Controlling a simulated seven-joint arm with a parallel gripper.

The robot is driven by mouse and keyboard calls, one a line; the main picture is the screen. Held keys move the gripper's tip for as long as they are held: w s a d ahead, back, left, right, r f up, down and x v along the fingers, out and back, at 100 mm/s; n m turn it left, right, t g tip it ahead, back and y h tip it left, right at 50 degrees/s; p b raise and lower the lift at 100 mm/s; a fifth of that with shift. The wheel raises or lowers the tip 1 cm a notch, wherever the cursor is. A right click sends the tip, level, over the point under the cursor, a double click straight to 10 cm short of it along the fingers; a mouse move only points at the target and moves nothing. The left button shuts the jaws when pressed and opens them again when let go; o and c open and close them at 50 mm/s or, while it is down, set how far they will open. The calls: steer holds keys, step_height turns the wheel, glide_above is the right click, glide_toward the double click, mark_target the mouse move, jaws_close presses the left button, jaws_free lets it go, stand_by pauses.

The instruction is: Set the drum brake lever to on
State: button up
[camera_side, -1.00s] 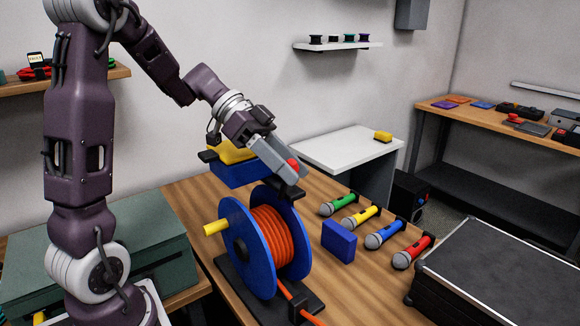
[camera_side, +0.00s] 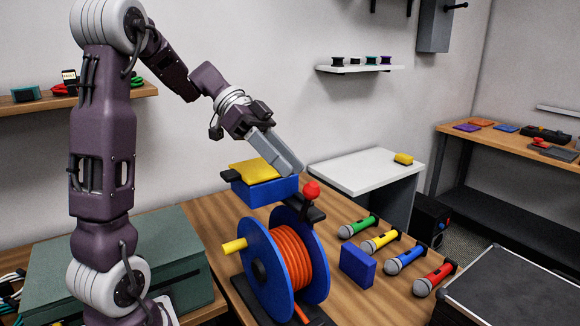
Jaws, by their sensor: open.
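The cable drum (camera_side: 292,262) stands on the wooden bench, with blue flanges, orange cable wound on it and a yellow crank handle (camera_side: 234,246) on its left side. The brake lever with a round red knob (camera_side: 311,190) sticks up from a dark mount at the drum's top right. My gripper (camera_side: 296,172) is open, with its grey fingers just above and to the left of the red knob, apparently apart from it. The gap between the fingers is hard to see from this side. No lettering for on or off can be read.
A blue block with a yellow top (camera_side: 262,184) is behind the drum, close below my gripper. Several coloured microphones (camera_side: 380,240) and a blue box (camera_side: 357,265) lie to the right. A black case (camera_side: 510,290) fills the right front. A white table (camera_side: 366,160) stands behind.

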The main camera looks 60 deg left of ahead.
mark_target(306, 187)
steer(key=d+r+m+g+y, duration=0.1)
steer(key=d+m+g, duration=0.1)
steer(key=d+m, duration=0.1)
steer(key=w+d+m+g+y, duration=0.1)
steer(key=d+m+g+y, duration=0.1)
steer(key=m, duration=0.1)
steer(key=d+r+m+g+y, duration=0.1)
steer(key=d+m, duration=0.2)
steer(key=shift+w+d+r+m+g, duration=0.2)
steer(key=shift+d+r+m+g, duration=0.1)
steer(key=shift+d+m+g, duration=0.1)
jaws_close()
step_height(306, 187, up, 3)
steer(key=d+m+y, duration=0.3)
steer(key=m+y, duration=0.1)
steer(key=y, duration=0.2)
steer(key=a+f, duration=0.1)
steer(key=f, duration=0.1)
steer(key=a+f, duration=0.1)
steer(key=f, duration=0.2)
steer(key=a+f, duration=0.1)
steer(key=f, duration=0.2)
steer(key=shift+s+f, duration=0.25)
steer(key=shift+s, duration=0.05)
steer(key=shift+w+a+r, duration=0.2)
steer(key=shift+w+a, duration=0.05)
steer(key=shift+a, duration=0.2)
